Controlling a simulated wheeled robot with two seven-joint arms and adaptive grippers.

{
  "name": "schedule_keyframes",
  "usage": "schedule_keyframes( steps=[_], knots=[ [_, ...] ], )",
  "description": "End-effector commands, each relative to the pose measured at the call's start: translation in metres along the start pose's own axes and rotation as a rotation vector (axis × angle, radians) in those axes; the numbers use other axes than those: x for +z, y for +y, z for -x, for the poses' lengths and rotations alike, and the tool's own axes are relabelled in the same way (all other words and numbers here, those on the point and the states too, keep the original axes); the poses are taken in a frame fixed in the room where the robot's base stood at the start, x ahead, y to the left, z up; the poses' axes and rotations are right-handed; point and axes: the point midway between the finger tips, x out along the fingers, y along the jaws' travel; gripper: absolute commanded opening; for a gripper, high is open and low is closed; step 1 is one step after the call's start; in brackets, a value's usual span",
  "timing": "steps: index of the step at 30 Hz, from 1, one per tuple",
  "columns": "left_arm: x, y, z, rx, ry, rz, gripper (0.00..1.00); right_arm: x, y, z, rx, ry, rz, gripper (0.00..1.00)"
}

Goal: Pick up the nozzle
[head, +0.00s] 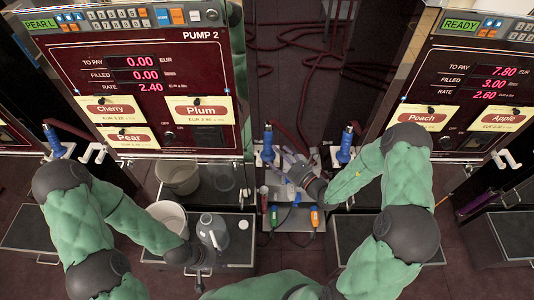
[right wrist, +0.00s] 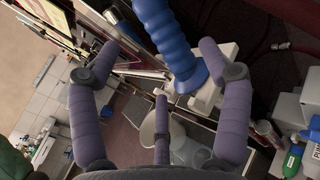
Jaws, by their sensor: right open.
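A blue ribbed nozzle (head: 268,143) stands upright in its white holder at the right side of PUMP 2. In the right wrist view the nozzle (right wrist: 178,50) rises from the white holder (right wrist: 215,85) and lies ahead of the spread fingers. My right gripper (head: 284,162) is open and empty, close to this nozzle; whether a finger touches it I cannot tell. My left gripper (head: 203,266) is low at the left, beside a grey jug (head: 212,230); its fingers are too small and dark to read. Other blue nozzles stand at the left (head: 55,140) and right (head: 346,145).
PUMP 2 (head: 150,75) shows zeros and carries Cherry, Plum and Pear labels. The right pump (head: 465,85) reads READY. White buckets (head: 167,215) stand left of centre. A small tray (head: 275,242) with green and orange items is below the right gripper. Red hoses (head: 300,40) lie behind.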

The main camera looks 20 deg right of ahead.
Motion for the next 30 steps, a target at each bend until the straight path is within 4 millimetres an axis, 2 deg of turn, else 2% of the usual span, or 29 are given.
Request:
schedule_keyframes(
  steps=[8,18,27,29,30],
  knots=[
    [0.000,-0.002,-0.006,0.000,0.000,0.000,0.40,-0.001,0.000,-0.021,0.003,0.001,-0.001,0.78],
    [-0.001,-0.007,-0.019,0.000,0.000,0.000,0.40,0.001,-0.003,-0.063,0.003,0.002,0.000,0.78],
    [-0.001,-0.007,-0.019,0.000,0.000,0.000,0.40,0.002,-0.003,-0.067,0.002,0.003,-0.001,0.78],
    [-0.001,-0.007,-0.019,0.000,0.000,0.000,0.40,0.002,-0.003,-0.067,0.002,0.003,-0.001,0.64],
    [-0.001,-0.007,-0.019,0.000,0.000,0.000,0.40,0.002,-0.003,-0.067,0.002,0.003,-0.001,0.53]
  ],
)
